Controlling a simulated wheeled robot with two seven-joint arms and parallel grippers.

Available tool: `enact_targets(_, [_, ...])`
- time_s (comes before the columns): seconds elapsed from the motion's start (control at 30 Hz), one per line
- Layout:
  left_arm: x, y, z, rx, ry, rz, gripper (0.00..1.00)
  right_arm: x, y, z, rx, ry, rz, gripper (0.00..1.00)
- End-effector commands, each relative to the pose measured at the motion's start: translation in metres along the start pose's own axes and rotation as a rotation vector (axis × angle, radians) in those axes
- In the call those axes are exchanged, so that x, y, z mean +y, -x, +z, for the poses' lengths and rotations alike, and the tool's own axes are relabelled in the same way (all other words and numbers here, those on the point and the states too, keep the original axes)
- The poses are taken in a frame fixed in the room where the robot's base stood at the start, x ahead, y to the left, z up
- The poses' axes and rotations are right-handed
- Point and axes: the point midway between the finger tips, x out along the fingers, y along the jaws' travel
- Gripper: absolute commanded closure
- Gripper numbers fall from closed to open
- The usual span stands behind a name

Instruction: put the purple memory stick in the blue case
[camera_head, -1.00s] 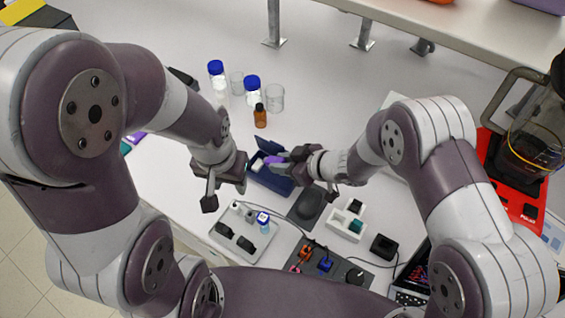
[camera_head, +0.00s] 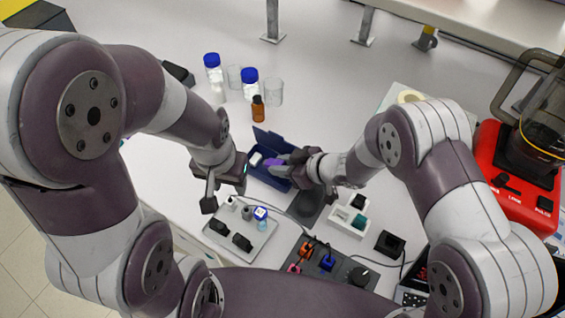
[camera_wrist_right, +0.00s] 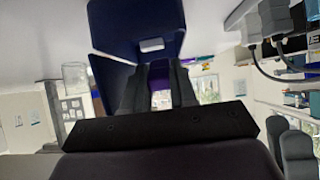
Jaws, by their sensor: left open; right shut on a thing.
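The purple memory stick (camera_head: 272,162) is held in my right gripper (camera_head: 280,160), which is shut on it. The stick is over the open blue case (camera_head: 262,178); I cannot tell whether it touches the inside. In the right wrist view the purple stick (camera_wrist_right: 161,99) shows between the two dark fingers (camera_wrist_right: 160,88), with the blue case (camera_wrist_right: 112,25) in front of them. A small white piece (camera_head: 256,160) is in the case. My left gripper (camera_head: 222,192) is open and empty, just left of the case.
A grey tray (camera_head: 262,248) with dark pieces and a blue-capped vial is in front of the case. A white holder (camera_head: 340,222) stands to the right. Blue-capped bottles (camera_head: 249,88), clear beakers and a brown bottle (camera_head: 258,110) stand behind. A red blender (camera_head: 515,180) is far right.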

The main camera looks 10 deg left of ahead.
Motion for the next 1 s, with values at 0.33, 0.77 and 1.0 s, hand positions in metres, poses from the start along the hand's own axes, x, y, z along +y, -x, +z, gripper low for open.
enact_targets(0.33, [0.0000, -0.0003, -0.0001, 0.000, 0.000, 0.000, 0.54, 0.0002, -0.0005, 0.0004, 0.001, 0.000, 0.000, 0.44])
enact_targets(0.77, [0.0000, -0.0004, -0.0001, 0.000, 0.000, 0.000, 0.54, 0.0003, -0.0005, 0.0005, 0.001, 0.000, 0.001, 0.23])
enact_targets(1.0, [0.0000, -0.0004, 0.0000, 0.000, 0.000, 0.000, 0.54, 0.0003, -0.0005, 0.0005, 0.001, 0.000, 0.001, 0.23])
